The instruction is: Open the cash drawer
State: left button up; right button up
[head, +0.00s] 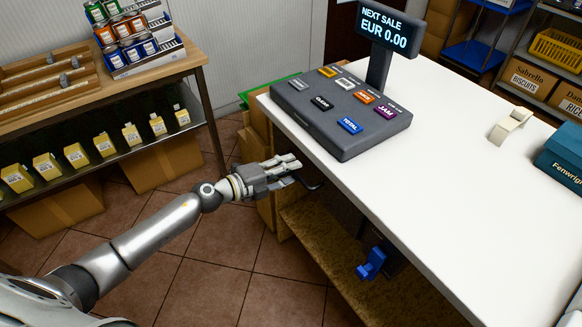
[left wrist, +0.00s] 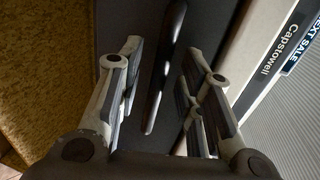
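The cash drawer's dark grey front (left wrist: 112,22) fills the middle of the left wrist view. A long black bar handle (left wrist: 158,75) runs along it. In the head view, the drawer front is mostly hidden under the counter edge, and a bit of the dark handle (head: 314,186) shows. My left gripper (head: 290,167) is at the counter's left edge, below the till. The left wrist view shows its fingers (left wrist: 165,80) apart, one on each side of the handle. I see no clear contact with it. My right gripper is not in view.
The till (head: 345,120) with coloured keys stands on the white counter (head: 440,190). Below is a brown shelf (head: 330,255) with a blue object (head: 371,264) above it. A wooden rack table (head: 120,83) stands left. Tiled floor (head: 215,255) lies clear between them.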

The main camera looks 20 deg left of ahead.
pick_arm(q)
jog(key=shift+w+d+f, duration=0.2)
jog(key=shift+w+d, duration=0.2)
jog(key=shift+w, duration=0.1)
grip_shut()
